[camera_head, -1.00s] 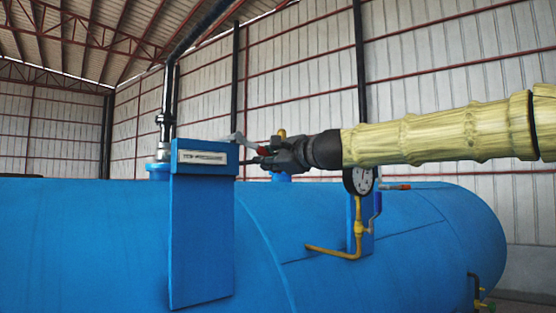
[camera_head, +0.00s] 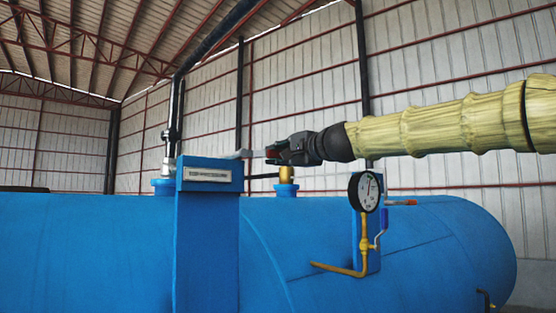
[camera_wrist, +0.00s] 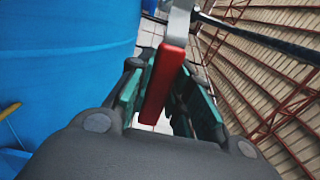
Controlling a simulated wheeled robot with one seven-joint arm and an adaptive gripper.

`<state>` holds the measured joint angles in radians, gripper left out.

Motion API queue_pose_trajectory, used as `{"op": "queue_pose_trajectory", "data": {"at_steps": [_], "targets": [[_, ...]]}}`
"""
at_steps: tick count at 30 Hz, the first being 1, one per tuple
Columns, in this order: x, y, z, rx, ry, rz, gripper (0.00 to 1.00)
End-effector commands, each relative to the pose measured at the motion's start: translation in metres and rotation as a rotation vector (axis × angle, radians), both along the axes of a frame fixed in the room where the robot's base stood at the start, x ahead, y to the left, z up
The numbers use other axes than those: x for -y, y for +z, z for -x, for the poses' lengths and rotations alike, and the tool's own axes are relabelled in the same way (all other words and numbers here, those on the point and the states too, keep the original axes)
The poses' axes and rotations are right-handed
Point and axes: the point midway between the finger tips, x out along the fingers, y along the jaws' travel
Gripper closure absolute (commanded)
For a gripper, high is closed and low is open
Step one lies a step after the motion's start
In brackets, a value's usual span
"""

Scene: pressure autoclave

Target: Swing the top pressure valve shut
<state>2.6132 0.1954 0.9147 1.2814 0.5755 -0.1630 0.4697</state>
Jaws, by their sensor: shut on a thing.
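The top pressure valve's lever has a grey metal arm (camera_head: 241,154) and a red grip (camera_wrist: 163,85). In the head view it sticks out to the right from behind the blue panel, near the upright pipe (camera_head: 170,140). My gripper (camera_head: 272,154) reaches in from the right above the blue tank and is shut on the red grip. In the wrist view the red grip lies between the green-padded fingers of my gripper (camera_wrist: 162,78), and the grey arm runs out beyond them. The valve body is not clearly visible.
The blue tank (camera_head: 330,265) fills the lower view. A blue panel (camera_head: 207,240) with a label stands in front. A gauge (camera_head: 365,191) on a yellow pipe (camera_head: 345,270) sits below my arm. A brass fitting (camera_head: 286,182) is just under my gripper.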

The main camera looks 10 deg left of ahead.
Motion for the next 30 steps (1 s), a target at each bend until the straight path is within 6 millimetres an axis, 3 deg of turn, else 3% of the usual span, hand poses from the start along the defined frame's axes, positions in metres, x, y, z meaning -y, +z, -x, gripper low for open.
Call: {"op": "queue_pose_trajectory", "data": {"at_steps": [13,14,18,30], "targets": [[-0.0002,0.0013,0.0003,0.013,0.0,0.01,1.0],[-0.0002,0.0013,0.0002,0.013,0.0,0.01,0.78],[-0.0002,0.0012,0.0002,0.011,0.0,0.009,0.57],[0.0035,0.0012,0.0027,0.009,0.0,0.007,0.57]]}}
